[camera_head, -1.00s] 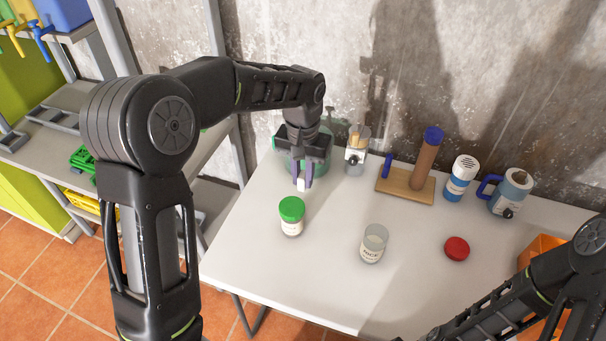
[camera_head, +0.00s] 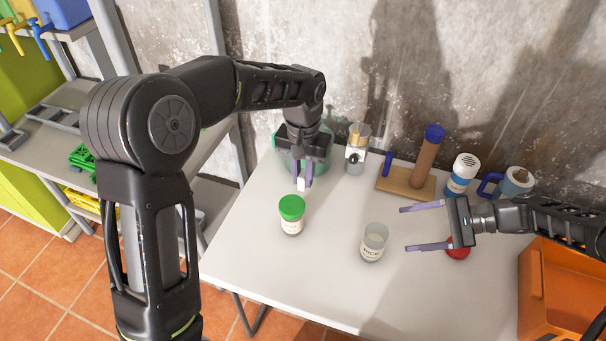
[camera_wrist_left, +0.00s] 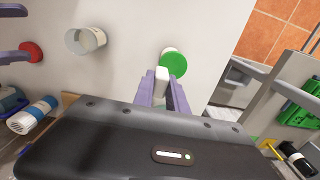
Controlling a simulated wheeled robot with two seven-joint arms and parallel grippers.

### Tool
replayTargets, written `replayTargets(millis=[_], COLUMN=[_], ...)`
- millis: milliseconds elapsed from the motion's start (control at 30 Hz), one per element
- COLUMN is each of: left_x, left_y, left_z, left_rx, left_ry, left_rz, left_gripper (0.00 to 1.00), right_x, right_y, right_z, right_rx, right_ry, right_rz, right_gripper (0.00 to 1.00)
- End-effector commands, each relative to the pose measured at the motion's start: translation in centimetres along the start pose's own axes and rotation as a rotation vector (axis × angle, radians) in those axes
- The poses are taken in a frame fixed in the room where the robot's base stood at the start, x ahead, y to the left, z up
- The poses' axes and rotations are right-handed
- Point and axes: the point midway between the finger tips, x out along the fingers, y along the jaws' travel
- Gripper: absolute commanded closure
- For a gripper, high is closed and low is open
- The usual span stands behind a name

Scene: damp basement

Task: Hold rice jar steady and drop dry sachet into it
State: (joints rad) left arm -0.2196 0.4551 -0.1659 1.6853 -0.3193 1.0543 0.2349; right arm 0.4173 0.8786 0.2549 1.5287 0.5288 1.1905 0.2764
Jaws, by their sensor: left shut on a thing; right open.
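The open rice jar (camera_head: 374,243) stands upright on the white table, its label reading RICE; it also shows in the left wrist view (camera_wrist_left: 86,40). My left gripper (camera_head: 303,180) is shut on a small white sachet (camera_head: 301,185), held above the table behind the green-lidded jar; the sachet also shows between the fingers in the left wrist view (camera_wrist_left: 161,80). My right gripper (camera_head: 424,227) is open and empty, its two fingers pointing left toward the rice jar. The fingertips are just right of the jar and apart from it.
A green-lidded jar (camera_head: 291,214) stands left of the rice jar. A red lid (camera_head: 458,252) lies partly under my right gripper. An orange crate (camera_head: 560,290) is at right.

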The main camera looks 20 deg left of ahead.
Motion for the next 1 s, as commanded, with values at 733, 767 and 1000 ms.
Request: replayTargets(millis=[733, 767, 1000], left_x=[0.0, 0.0, 0.0], left_y=[0.0, 0.0, 0.0], left_z=[0.0, 0.0, 0.0], left_rx=[0.0, 0.0, 0.0], left_ry=[0.0, 0.0, 0.0], left_rz=[0.0, 0.0, 0.0], left_gripper=[1.0, 1.0, 1.0], right_x=[2.6, 2.6, 4.0], right_y=[5.2, 5.1, 5.0], right_z=[-8.8, -8.8, -8.9], right_rx=[0.703, 0.703, 0.703], right_ry=[0.101, 0.101, 0.098], right_rz=[-0.147, -0.147, -0.146], right_gripper=[0.29, 0.29, 0.29])
